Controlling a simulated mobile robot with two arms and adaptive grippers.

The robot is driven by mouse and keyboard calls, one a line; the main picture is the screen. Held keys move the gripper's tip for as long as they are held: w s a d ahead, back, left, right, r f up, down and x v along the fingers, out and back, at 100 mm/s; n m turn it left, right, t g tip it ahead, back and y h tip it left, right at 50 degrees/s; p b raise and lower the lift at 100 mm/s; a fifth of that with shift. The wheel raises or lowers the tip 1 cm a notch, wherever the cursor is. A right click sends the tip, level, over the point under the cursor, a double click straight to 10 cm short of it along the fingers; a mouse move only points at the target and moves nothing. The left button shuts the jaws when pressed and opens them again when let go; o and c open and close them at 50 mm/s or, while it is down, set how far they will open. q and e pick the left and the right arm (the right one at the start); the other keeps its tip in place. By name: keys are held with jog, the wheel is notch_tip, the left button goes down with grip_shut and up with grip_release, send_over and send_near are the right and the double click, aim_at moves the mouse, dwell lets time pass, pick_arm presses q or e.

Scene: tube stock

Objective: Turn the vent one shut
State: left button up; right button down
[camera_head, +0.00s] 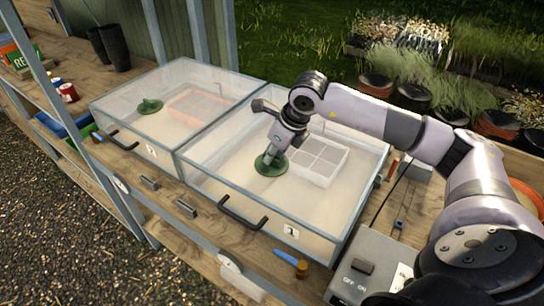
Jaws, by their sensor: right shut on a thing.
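A clear lidded box (315,238) with a label that looks like "1" stands right of centre. Its round green vent (264,168) sits on the clear lid. My right gripper (273,155) reaches down from the upper right and is shut on the middle of this vent. The fingers hide part of the vent, so its exact turn cannot be told. A second clear box (125,125) stands to the left, with its own green vent (149,106) untouched. My left gripper is out of view.
Black handles (240,217) stick out at the box fronts. A grey switch box (365,272) marked ON and OFF stands at the lower right. A blue-tipped tool (287,257) lies on the front ledge. Dark pots (113,45) stand at the back left.

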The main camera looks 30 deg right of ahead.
dwell(0.4)
jog(key=c, duration=1.7)
grip_release()
jog(key=shift+r, duration=0.1)
jog(key=v, duration=1.1)
jog(key=shift+s+r, duration=0.2)
jog(key=shift+r, duration=0.2)
